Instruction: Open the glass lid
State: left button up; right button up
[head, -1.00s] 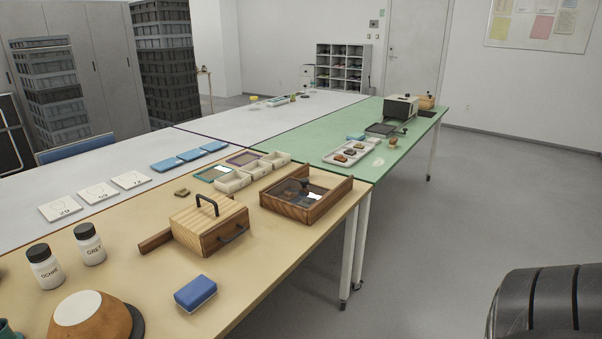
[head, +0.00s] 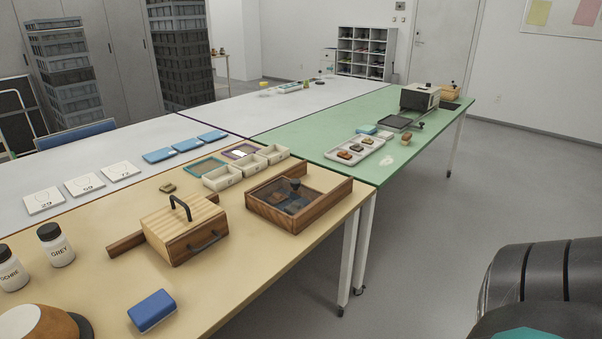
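The glass lid (head: 284,191) is a dark see-through pane with a small black knob (head: 294,184) on top. It lies flat on a wooden box (head: 301,221) near the right edge of the tan table and looks closed. Dark shapes show through the glass, too small to make out. Neither gripper is in view; only a black link of my arm shows at the lower right.
A wooden box with black handles (head: 183,228) stands left of the glass-lidded box. Cream trays (head: 222,177) stand just behind. A blue block (head: 152,310) lies at the front edge. Bare floor (head: 425,230) is to the right.

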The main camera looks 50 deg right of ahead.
aim_at(295, 183)
jog(key=l+u, duration=0.1)
jog(key=l, duration=1.75)
jog(key=k, duration=0.05)
